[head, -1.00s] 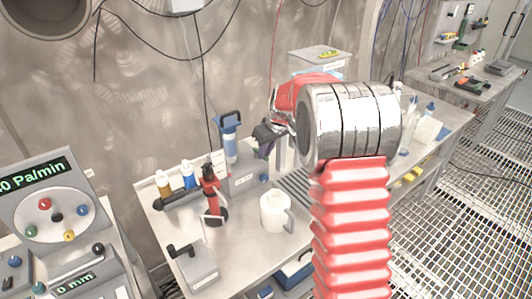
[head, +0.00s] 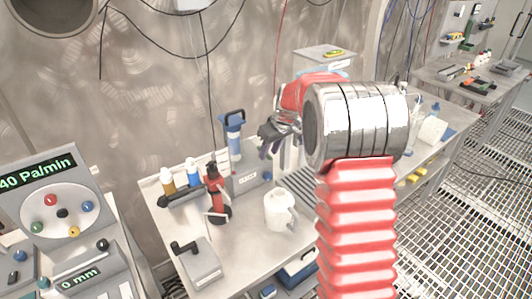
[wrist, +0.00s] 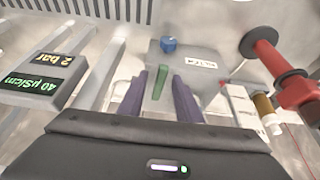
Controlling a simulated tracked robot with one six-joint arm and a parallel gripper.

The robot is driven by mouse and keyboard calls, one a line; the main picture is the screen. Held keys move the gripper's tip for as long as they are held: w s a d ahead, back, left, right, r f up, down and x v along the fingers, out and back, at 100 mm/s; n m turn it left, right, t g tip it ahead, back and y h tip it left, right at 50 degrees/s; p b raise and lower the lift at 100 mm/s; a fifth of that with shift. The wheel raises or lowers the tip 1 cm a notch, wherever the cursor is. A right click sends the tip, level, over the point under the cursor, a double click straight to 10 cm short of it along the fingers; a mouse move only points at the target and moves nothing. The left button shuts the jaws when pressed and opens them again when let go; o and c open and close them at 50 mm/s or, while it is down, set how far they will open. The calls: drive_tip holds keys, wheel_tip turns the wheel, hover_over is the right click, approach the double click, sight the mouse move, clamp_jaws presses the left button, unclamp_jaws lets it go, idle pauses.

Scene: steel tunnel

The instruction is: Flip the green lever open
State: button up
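The green lever (wrist: 160,82) is a short thin bar in the middle of the wrist view, beside a grey unit (wrist: 190,58) with a white label and a blue knob (wrist: 168,44). My gripper (wrist: 158,92) is open, with one purple finger on each side of the lever in the picture. Gaps show on both sides; I cannot tell how deep the lever sits between the fingertips. In the head view my gripper (head: 272,148) is over the bench near the labelled unit (head: 246,178). The lever cannot be made out there.
On the bench stand a blue filter column (head: 233,137), a red bottle-like tool (head: 216,190), a white mug (head: 279,210) and small bottles (head: 192,172). The wrist view shows a display box (wrist: 45,78) and a red spool-like part (wrist: 262,48) nearby.

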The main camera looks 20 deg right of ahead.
drive_tip(key=shift+s+d+r, duration=0.1)
drive_tip(key=shift+s+r, duration=0.05)
drive_tip(key=shift+r, duration=0.4)
drive_tip(key=v, duration=1.2)
drive_tip(key=shift+s+r, duration=0.2)
drive_tip(key=shift+s, duration=0.05)
drive_tip(key=shift+m, duration=0.3)
drive_tip(key=s+a+f+m+g, duration=0.1)
drive_tip(key=s+a+f+m, duration=0.2)
drive_tip(key=s, duration=0.4)
drive_tip(key=s+a, duration=0.4)
drive_tip(key=s, duration=0.5)
drive_tip(key=s+a+r+t, duration=0.1)
drive_tip(key=s+a, duration=0.2)
drive_tip(key=s, duration=0.6)
drive_tip(key=s+a+r+t+h, duration=0.1)
drive_tip(key=s+a, duration=0.3)
drive_tip(key=s, duration=0.4)
drive_tip(key=shift+s+a, duration=0.35)
drive_tip(key=shift+s, duration=0.05)
